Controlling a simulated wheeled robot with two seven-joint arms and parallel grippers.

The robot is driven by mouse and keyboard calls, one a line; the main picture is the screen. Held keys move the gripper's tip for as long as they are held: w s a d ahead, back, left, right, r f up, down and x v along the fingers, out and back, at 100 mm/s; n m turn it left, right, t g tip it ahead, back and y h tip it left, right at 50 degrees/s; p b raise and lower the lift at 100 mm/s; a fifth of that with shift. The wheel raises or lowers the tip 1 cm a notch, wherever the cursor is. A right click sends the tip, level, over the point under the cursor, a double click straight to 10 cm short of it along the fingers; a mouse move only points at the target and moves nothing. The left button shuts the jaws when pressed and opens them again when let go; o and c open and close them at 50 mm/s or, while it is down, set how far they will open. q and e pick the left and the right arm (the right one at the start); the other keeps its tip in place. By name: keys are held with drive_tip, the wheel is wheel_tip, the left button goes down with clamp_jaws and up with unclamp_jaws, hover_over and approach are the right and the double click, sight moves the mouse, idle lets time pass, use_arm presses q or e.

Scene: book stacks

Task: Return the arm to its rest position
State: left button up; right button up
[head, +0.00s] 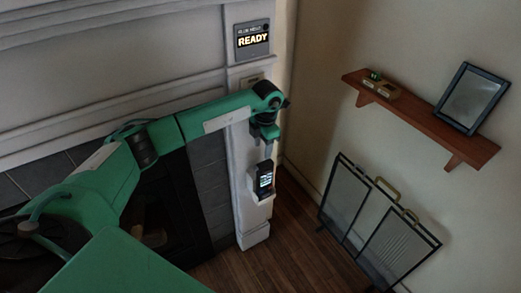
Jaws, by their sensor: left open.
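My left arm (215,118) is green and reaches in from the left, across the front of the fireplace, to the white pillar. Its wrist bends downward at the end. My left gripper (267,147) hangs below the wrist, small and dark; it is open. Just below it, a black handset (265,177) with a lit screen sits in a white holder (261,197) on the pillar. I cannot tell whether the fingers touch the handset. My right gripper is not in view.
At right, a wooden shelf (425,121) holds a framed picture (472,97) and a small object with a green top (376,82). A folding fire screen (375,222) stands below. Wooden floor (270,255) is bare between.

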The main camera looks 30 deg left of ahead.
use_arm(q)
drive_tip(key=shift+r+p, duration=0.3)
drive_tip(key=shift+r, duration=0.15)
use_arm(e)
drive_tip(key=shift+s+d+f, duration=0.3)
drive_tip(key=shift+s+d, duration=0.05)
use_arm(q)
drive_tip(key=shift+r, duration=0.1)
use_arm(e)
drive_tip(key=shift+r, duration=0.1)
